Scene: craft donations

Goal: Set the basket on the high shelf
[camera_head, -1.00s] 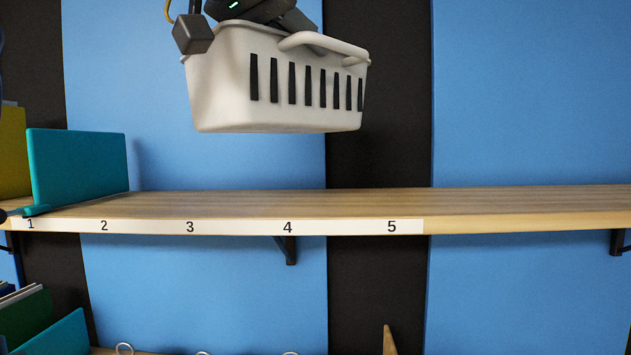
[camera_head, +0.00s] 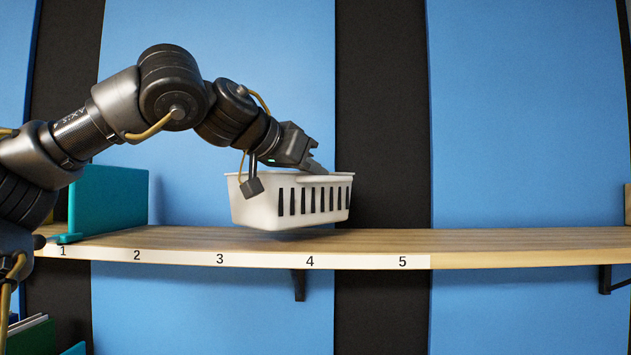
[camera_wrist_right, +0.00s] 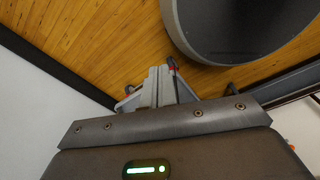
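The white basket (camera_head: 265,205), with dark slots along its side, is upright just above or on the wooden high shelf (camera_head: 520,242), over the stretch between labels 3 and 4. A soft shadow lies under it; I cannot tell whether its base touches the board. My left gripper (camera_head: 314,168) reaches down from the left and is shut on the basket's near rim or handle; its fingertips are partly hidden. My right gripper (camera_wrist_right: 162,86) shows only in the right wrist view, its fingers together and empty, away from the basket.
A teal bookend (camera_head: 110,198) stands on the shelf's left end, near label 1. The shelf right of the basket is clear up to a brown object (camera_head: 627,205) at the right edge. A round dark object (camera_wrist_right: 240,25) stands over wood flooring in the right wrist view.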

